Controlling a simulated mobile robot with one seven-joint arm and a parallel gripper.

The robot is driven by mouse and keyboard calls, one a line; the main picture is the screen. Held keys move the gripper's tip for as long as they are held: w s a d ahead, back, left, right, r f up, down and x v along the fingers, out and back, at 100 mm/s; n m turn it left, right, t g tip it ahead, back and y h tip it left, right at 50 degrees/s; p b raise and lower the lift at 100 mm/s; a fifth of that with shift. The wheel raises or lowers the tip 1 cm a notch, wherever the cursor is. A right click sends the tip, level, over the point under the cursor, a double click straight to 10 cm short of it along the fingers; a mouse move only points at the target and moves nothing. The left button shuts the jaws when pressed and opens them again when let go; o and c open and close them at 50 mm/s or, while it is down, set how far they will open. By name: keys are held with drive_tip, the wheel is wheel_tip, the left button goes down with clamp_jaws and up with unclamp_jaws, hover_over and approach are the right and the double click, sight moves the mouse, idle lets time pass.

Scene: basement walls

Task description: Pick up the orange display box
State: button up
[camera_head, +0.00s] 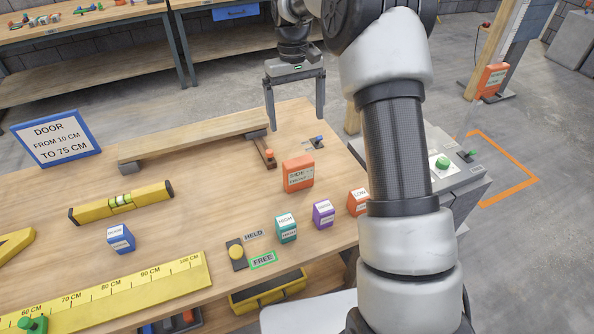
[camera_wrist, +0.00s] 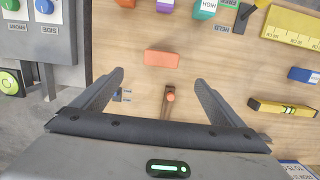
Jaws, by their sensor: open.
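An orange box (camera_head: 298,174) with a white label stands upright on the wooden workbench; the label seems to start with "SIDE". In the wrist view its plain orange top (camera_wrist: 163,58) shows just beyond the fingertips, roughly centred between them. A smaller orange box (camera_head: 357,202) labelled "LOW" stands to its right, partly hidden by my arm; a bit of it shows at the top of the wrist view (camera_wrist: 126,3). My gripper (camera_head: 296,122) is open and empty, pointing down above the bench behind the orange box. Its fingers also show in the wrist view (camera_wrist: 159,80).
A purple box (camera_head: 323,214), a teal box (camera_head: 286,228) and a blue box (camera_head: 121,239) stand on the bench. A small orange-knobbed lever (camera_head: 268,154) and a raised plank (camera_head: 190,140) lie behind. A grey control box (camera_head: 450,180) stands at the right. Another orange box (camera_head: 491,80) stands farther back.

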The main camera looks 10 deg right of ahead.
approach(298, 161)
drive_tip(key=f, duration=0.5)
drive_tip(key=shift+s+d+p, duration=0.15)
drive_tip(key=shift+d+p, duration=0.1)
drive_tip(key=shift+p, duration=0.05)
drive_tip(key=shift+s+a+f+p, duration=0.1)
drive_tip(key=shift+s+f+p, duration=0.05)
drive_tip(key=shift+f, duration=0.75)
drive_tip(key=shift+s+f+p, duration=0.15)
drive_tip(key=shift+s+f, duration=0.05)
drive_tip(key=shift+f, duration=0.7)
drive_tip(key=shift+s+f+p, duration=0.15)
drive_tip(key=shift+f, duration=0.75)
drive_tip(key=c, duration=1.6)
